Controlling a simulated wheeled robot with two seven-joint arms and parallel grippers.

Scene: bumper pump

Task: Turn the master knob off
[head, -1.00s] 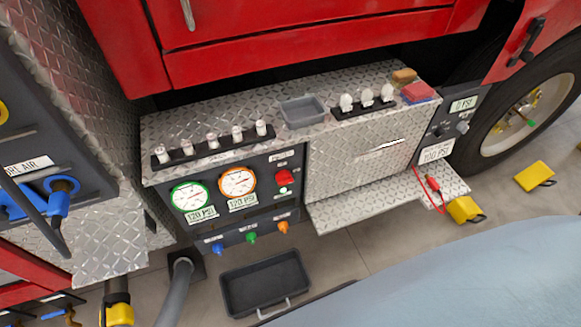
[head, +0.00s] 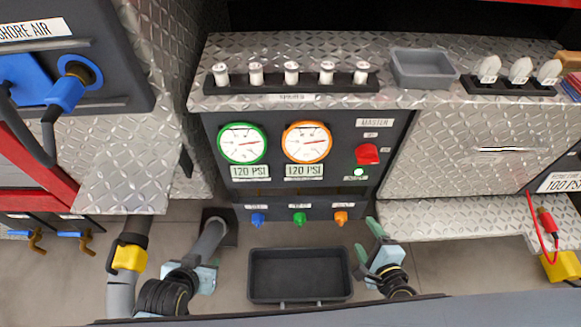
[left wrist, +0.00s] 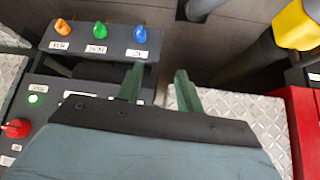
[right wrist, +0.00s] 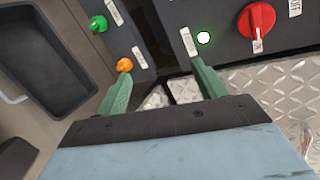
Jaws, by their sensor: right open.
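The red master knob (head: 367,154) sits on the dark gauge panel under a MASTER label, with a lit green light (head: 359,171) just below it. My right gripper (head: 367,240) is open and empty, below and in front of the panel, apart from the knob. In the right wrist view the knob (right wrist: 257,20) is at the upper right, beyond the right fingertip. My left gripper (left wrist: 160,75) has its fingers apart with nothing between them. In the left wrist view the knob (left wrist: 16,128) shows at the left edge.
Blue (head: 258,220), green (head: 300,219) and orange (head: 341,218) knobs project from the lower panel. A dark tray (head: 300,275) lies on the floor between my arms. A diamond-plate shelf (head: 450,220) juts out at right. Large hoses stand at lower left.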

